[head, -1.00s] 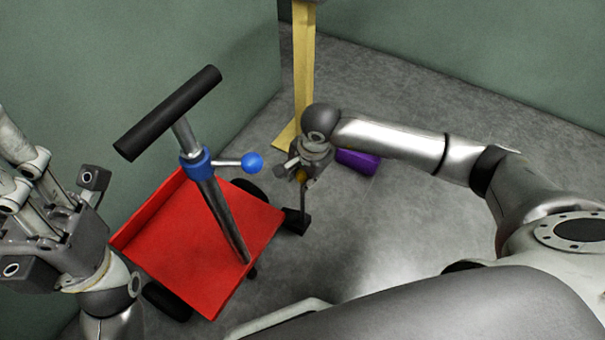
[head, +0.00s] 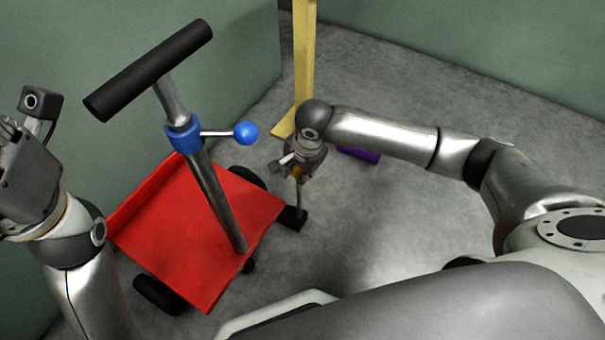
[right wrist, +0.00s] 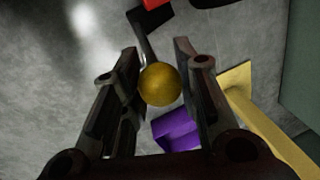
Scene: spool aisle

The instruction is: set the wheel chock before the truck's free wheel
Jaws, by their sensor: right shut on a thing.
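The red truck (head: 190,240) stands on the floor at left centre, with a black T-handle (head: 150,70). A black wheel (head: 247,177) shows at its far side and another wheel (head: 158,295) at its near side. The black wheel chock (head: 293,217) is by the truck's right corner; I cannot tell if it touches truck or floor. My right gripper (head: 298,172) is shut on the yellow knob (right wrist: 160,84) of the chock's handle, above the chock. The chock (right wrist: 147,20) also shows in the right wrist view. My left gripper (head: 22,125) is open and empty at the left edge, partly cut off.
A blue collar (head: 183,135) with a blue ball lever (head: 245,132) sits on the handle post. A yellow stand (head: 304,60) rises behind my right gripper. A purple block (head: 360,154) lies on the floor, partly behind my right arm. Green walls close the back; floor at right is clear.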

